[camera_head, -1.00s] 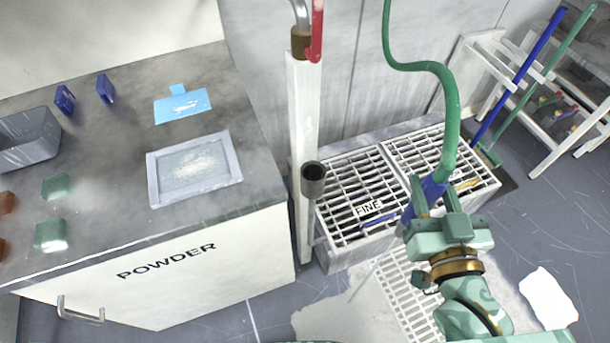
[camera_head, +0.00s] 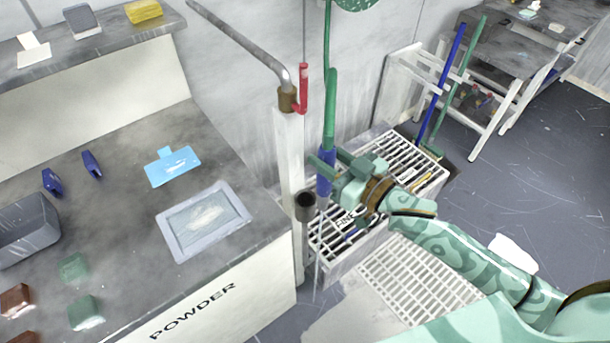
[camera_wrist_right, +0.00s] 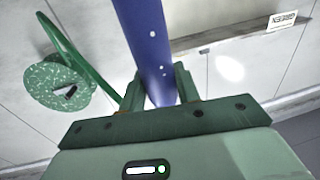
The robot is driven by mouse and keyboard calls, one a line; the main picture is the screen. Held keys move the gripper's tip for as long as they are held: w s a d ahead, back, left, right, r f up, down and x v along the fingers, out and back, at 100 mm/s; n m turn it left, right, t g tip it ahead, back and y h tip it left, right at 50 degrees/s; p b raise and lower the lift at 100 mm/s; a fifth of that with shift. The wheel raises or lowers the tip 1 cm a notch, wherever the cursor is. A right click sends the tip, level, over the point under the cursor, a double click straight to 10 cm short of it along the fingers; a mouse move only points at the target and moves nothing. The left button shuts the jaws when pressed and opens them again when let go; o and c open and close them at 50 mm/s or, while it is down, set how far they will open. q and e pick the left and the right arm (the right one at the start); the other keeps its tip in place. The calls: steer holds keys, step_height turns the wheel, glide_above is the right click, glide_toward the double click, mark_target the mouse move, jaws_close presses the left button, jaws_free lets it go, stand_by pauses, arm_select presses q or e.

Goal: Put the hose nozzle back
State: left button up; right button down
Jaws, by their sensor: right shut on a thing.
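The hose nozzle (camera_head: 325,172) is a blue grip on the end of a green hose (camera_head: 329,110). It hangs roughly upright in the head view, with a thin stream or tube below it. My right gripper (camera_head: 330,168) is shut on the blue nozzle; the right wrist view shows the blue nozzle (camera_wrist_right: 148,45) between its two fingers. A dark, open-topped cup-like holder (camera_head: 305,205) on the white post (camera_head: 290,160) is just below and left of the nozzle. The nozzle appears apart from the holder. My left gripper is not in view.
A metal pipe with a red lever (camera_head: 303,90) tops the post. The powder bench (camera_head: 120,190) with a tray (camera_head: 205,222) stands left. Grated bins (camera_head: 415,160) and a floor grate (camera_head: 410,285) lie under my right arm. A green hose reel (camera_wrist_right: 70,85) is on the wall.

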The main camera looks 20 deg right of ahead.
mark_target(295, 165)
steer(key=x, duration=0.3)
steer(key=d+x, duration=0.1)
steer(key=x, duration=0.2)
steer(key=shift+w+a+b, duration=0.15)
steer(key=shift+w+b, duration=0.25)
steer(key=shift+w, duration=0.05)
step_height(295, 165, down, 7)
steer(key=b, duration=0.3)
steer(key=shift+w+a+r, duration=0.1)
step_height(295, 165, down, 5)
steer(key=shift+w+r+b, duration=0.1)
steer(key=shift+w+b, duration=0.05)
steer(key=shift+b, duration=0.95)
steer(key=shift+r, duration=0.15)
steer(key=c, duration=1)
jaws_free()
